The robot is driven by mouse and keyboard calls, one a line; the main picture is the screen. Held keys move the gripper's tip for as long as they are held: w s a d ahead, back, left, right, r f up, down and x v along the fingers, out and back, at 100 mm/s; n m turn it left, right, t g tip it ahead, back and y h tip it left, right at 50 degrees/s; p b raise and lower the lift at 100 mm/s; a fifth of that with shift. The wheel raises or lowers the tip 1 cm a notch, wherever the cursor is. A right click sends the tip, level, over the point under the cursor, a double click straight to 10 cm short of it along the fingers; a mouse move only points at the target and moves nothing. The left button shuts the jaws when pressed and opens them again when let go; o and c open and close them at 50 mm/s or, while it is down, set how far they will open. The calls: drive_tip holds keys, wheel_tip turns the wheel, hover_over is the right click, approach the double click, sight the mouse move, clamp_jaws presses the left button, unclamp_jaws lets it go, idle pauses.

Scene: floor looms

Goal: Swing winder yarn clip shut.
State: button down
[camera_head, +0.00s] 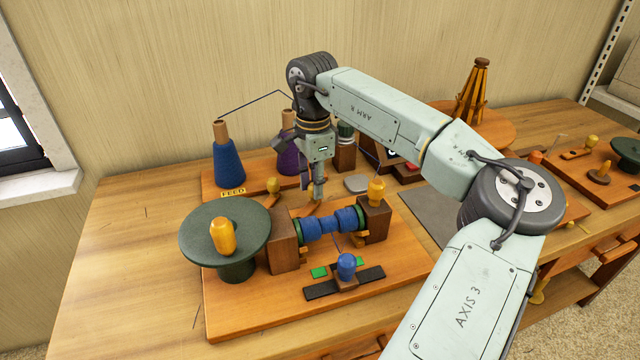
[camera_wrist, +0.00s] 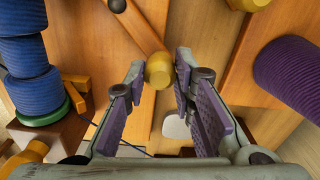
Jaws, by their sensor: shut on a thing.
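The winder (camera_head: 410,262) stands on a wooden board, with blue yarn (camera_head: 333,222) wound between its two wooden blocks. Behind the yarn, my gripper (camera_head: 317,198) points down at a small wooden lever, apparently the yarn clip. In the wrist view the lever (camera_wrist: 138,27) runs from a dark pivot at the top edge to a yellow knob (camera_wrist: 159,71). The knob sits between the fingertips of my gripper (camera_wrist: 158,76), which is shut on it. The head view mostly hides the knob behind the fingers. I cannot tell how far the clip is swung.
A dark green disc (camera_head: 205,250) with a yellow handle is at the left. Blue (camera_head: 228,163) and purple (camera_head: 290,158) yarn cones stand behind. A blue-knobbed slider (camera_head: 346,267) is in front. Another yellow knob (camera_head: 273,186) stands close left of my gripper. The table's left side is clear.

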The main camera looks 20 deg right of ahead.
sight(310, 183)
drive_tip(key=shift+w+a+n, duration=0.35)
drive_tip(key=shift+a+n, duration=0.05)
drive_tip(key=shift+n, duration=0.4)
drive_tip(key=c, duration=1.3)
unclamp_jaws()
drive_tip(key=shift+c, duration=0.2)
wheel_tip(310, 183, up, 12)
